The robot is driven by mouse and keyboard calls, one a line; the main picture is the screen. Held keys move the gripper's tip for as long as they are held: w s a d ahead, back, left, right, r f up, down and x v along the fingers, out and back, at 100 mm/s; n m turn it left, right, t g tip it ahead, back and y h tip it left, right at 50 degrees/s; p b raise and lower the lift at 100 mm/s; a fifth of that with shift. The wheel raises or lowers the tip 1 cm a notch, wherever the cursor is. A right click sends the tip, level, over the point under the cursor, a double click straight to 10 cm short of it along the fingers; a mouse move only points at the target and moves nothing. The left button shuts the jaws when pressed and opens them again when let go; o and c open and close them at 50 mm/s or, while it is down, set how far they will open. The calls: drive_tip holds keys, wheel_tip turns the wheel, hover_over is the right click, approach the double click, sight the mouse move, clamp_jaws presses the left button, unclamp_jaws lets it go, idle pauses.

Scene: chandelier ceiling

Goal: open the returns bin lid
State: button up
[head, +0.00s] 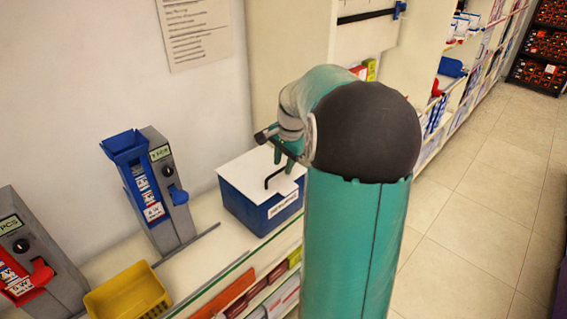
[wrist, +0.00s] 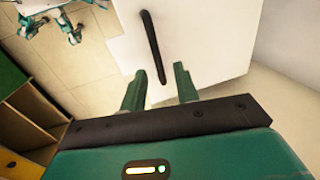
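The returns bin (head: 252,212) is a blue box with a white lid (head: 242,172), standing on the counter in the head view. The lid lies flat and shut, with a black bar handle (head: 272,181) on top. A white label with unreadable text is on the bin's front. My gripper (head: 287,158) is above the lid near the handle, partly hidden by my arm. In the wrist view my gripper (wrist: 160,78) is open and empty. The handle (wrist: 151,45) runs up the white lid (wrist: 215,40), its lower end between the fingertips in the picture; I see no grip on it.
A grey dispenser with a blue top (head: 160,190) stands left of the bin, and another with a red part (head: 35,255) is farther left. A yellow basket (head: 128,293) sits at the counter's front. Stocked shelves (head: 470,60) line the right; the tiled floor (head: 490,190) is clear.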

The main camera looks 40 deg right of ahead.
drive_tip(key=shift+w+f, duration=0.1)
drive_tip(key=shift+f, duration=0.25)
clamp_jaws()
drive_tip(key=shift+w+r, duration=0.1)
drive_tip(key=shift+r, duration=0.1)
